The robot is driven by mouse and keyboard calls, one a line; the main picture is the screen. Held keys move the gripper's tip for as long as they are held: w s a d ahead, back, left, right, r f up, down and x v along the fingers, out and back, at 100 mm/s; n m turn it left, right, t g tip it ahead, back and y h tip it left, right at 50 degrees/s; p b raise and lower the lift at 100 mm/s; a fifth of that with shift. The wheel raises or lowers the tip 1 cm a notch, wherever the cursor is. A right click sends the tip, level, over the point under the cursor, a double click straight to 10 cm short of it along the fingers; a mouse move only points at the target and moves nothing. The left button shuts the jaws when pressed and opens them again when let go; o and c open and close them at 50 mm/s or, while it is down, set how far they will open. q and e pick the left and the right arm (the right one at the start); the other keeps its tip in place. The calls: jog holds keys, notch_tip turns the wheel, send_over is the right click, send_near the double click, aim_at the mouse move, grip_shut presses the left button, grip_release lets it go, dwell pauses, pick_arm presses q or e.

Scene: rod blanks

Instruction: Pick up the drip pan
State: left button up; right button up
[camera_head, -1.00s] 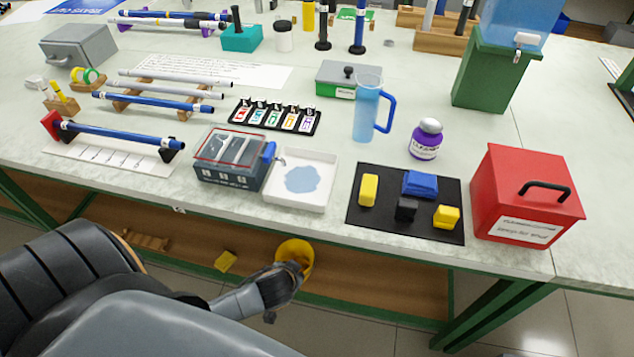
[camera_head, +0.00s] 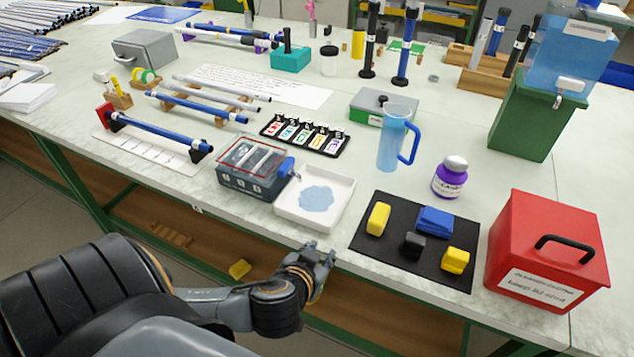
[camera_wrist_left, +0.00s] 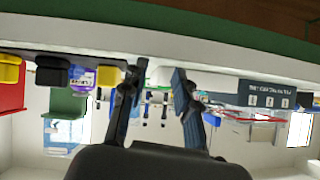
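The drip pan is a shallow white square tray (camera_head: 338,222) on the front part of the bench, with a pale blue puddle (camera_head: 316,198) in it. It stands right of the dark box with a clear lid and under its blue tap. My left gripper (camera_head: 322,257) is at the bench's front edge, just in front of the pan and apart from it. In the left wrist view its two fingers (camera_wrist_left: 160,78) are spread with nothing between them, and the bench edge lies ahead. My right gripper is in neither view.
The clear-lidded box (camera_head: 252,182) stands close left of the pan. A black mat (camera_head: 392,252) with several coloured blocks lies to the right, with a red box (camera_head: 545,250) beyond. A blue jug (camera_head: 391,140) stands behind. The bench's green front rail (camera_head: 400,288) runs beneath the edge.

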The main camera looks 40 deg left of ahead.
aim_at(342, 206)
pick_arm(q)
notch_tip(342, 206, up, 5)
jog(key=w+n+t, duration=0.1)
jog(key=t, duration=0.2)
jog(key=b+x, duration=0.1)
jog(key=x, duration=0.5)
jog(key=b+x, duration=0.1)
jog(key=x, duration=0.2)
jog(key=shift+s+a+b, duration=0.1)
jog(key=shift+a+b, duration=0.2)
jog(key=b+x, duration=0.2)
jog(key=x, duration=0.3)
jog(key=shift+a+f, duration=0.1)
jog(key=shift+a, duration=0.05)
grip_shut()
